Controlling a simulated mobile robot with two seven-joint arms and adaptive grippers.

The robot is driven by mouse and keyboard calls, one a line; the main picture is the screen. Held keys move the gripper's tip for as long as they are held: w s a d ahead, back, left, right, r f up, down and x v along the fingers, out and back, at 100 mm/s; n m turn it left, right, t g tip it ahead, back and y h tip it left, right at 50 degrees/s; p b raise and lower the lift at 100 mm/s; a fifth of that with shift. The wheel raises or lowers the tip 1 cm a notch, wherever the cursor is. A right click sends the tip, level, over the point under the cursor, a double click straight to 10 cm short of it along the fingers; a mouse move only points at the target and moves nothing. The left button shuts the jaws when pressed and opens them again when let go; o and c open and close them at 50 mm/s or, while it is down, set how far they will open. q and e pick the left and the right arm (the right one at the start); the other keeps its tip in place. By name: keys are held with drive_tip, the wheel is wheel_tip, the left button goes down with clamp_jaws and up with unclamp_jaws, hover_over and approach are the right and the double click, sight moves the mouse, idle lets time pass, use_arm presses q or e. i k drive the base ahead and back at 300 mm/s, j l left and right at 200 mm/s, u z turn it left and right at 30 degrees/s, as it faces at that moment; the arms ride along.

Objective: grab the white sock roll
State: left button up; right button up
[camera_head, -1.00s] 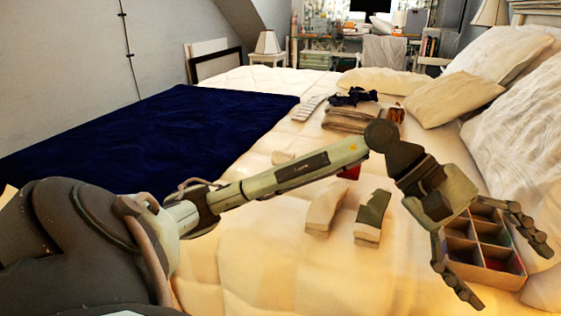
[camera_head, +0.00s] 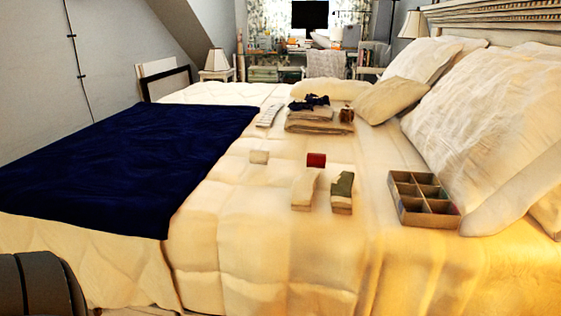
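A small white sock roll (camera_head: 259,157) lies on the cream bedspread, left of a red roll (camera_head: 316,160). Nothing touches it or covers it. A cream folded sock pair (camera_head: 304,189) and a green-and-white folded sock pair (camera_head: 342,192) lie nearer to me, to its right. Neither of my grippers is in view. Only a dark part of my own body shows at the bottom left corner.
A divided box (camera_head: 404,216) stands on the right side of the bed beside the pillows (camera_head: 490,120). Folded clothes (camera_head: 318,125) lie farther back. A dark blue blanket (camera_head: 120,165) covers the left. The near middle of the bed is clear.

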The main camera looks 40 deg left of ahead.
sight(257, 157)
drive_tip(key=i+u, duration=0.15)
drive_tip(key=u, duration=0.25)
drive_tip(key=i+l+u, duration=0.1)
drive_tip(key=u, duration=1.05)
drive_tip(key=j+z, duration=0.1)
drive_tip(key=z, duration=0.3)
drive_tip(key=j+z, duration=0.1)
drive_tip(key=z, duration=0.3)
drive_tip(key=j+z, duration=0.1)
drive_tip(key=z, duration=0.25)
drive_tip(key=k+j+z, duration=0.1)
drive_tip(key=z, duration=0.3)
drive_tip(key=k+j, duration=0.3)
drive_tip(key=j, duration=0.15)
drive_tip(key=k+j, duration=0.35)
drive_tip(key=j, duration=0.1)
